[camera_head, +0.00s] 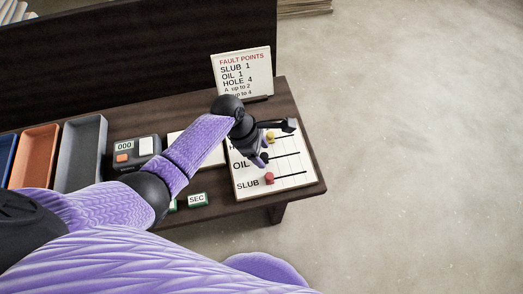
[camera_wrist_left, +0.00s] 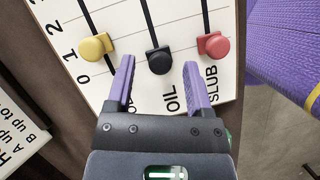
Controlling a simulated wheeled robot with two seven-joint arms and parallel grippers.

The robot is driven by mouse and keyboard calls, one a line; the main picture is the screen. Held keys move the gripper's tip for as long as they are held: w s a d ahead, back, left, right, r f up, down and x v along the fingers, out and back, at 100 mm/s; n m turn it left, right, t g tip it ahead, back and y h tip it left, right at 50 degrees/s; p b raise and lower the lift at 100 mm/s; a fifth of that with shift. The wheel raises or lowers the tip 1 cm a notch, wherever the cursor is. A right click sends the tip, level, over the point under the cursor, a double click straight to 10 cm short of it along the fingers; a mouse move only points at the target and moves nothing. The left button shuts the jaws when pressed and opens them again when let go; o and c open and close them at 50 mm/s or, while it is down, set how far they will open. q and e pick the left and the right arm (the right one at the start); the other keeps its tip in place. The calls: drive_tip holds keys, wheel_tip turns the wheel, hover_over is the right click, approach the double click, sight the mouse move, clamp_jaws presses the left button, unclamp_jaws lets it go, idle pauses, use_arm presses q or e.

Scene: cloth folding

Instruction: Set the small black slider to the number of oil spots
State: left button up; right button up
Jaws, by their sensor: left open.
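The black slider (camera_wrist_left: 159,61) stands on the OIL track of a white board (camera_wrist_left: 120,15), between a yellow knob (camera_wrist_left: 97,45) and a red SLUB knob (camera_wrist_left: 213,45). It sits near the 0 end; I cannot read its exact setting. My left gripper (camera_wrist_left: 160,68) is open, its purple fingertips on either side of the black slider; contact is unclear. In the head view the gripper (camera_head: 266,152) covers part of the board (camera_head: 285,190), and the black slider (camera_head: 264,157) shows beside a finger. No oil spots are visible. My right gripper is out of view.
A sign (camera_head: 242,75) headed FAULT POINTS stands behind the board. A grey counter box (camera_head: 137,150) reads 000. A grey tray (camera_head: 80,150), an orange tray (camera_head: 35,155) and a SEC block (camera_head: 197,200) are left. A pale item (camera_head: 178,139) lies partly behind my arm.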

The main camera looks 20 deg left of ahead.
use_arm(q)
drive_tip(key=c, duration=0.3)
clamp_jaws()
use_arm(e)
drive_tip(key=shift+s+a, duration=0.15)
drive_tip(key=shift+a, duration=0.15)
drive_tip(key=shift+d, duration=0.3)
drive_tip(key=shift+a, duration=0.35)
